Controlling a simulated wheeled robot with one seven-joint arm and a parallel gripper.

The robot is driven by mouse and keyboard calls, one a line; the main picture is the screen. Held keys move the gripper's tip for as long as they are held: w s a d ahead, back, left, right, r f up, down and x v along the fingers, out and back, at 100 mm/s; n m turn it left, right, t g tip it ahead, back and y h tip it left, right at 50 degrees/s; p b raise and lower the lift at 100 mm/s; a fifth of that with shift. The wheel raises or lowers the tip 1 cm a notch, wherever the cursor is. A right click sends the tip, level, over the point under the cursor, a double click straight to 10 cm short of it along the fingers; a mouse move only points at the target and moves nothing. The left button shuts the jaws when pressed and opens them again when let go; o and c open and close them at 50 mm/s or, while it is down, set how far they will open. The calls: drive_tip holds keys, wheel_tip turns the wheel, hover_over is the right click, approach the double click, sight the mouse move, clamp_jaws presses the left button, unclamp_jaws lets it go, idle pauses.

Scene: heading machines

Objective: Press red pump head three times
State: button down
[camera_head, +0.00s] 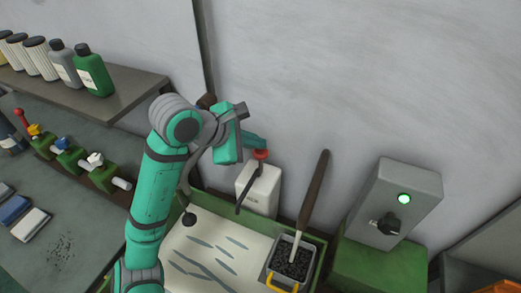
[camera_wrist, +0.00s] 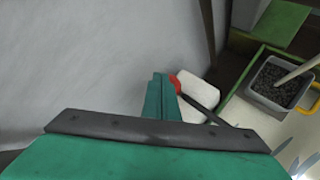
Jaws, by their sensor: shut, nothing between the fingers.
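The red pump head (camera_head: 261,154) sits on top of a white bottle (camera_head: 262,190) that stands at the back of the green-rimmed tray, against the wall. A dark spout slants down to the left from the pump head. My gripper (camera_head: 256,143) is shut and empty, with its tips right above the red pump head; I cannot tell whether they touch it. In the wrist view, my shut fingers (camera_wrist: 162,95) partly cover the red pump head (camera_wrist: 175,84), and the white bottle (camera_wrist: 199,95) shows behind them.
A grey bin (camera_head: 284,270) of dark granules with a long handle stands right of the bottle. A grey control box (camera_head: 398,200) with a lit green lamp is farther right. A shelf (camera_head: 115,98) with bottles is at left. The wall is close behind.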

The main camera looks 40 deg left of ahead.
drive_tip(key=shift+f, duration=1.2)
idle(1.1)
drive_tip(key=shift+r, duration=0.15)
idle(0.3)
drive_tip(key=shift+r, duration=1.5)
drive_tip(key=shift+r, duration=2.5)
drive_tip(key=shift+w, duration=0.1)
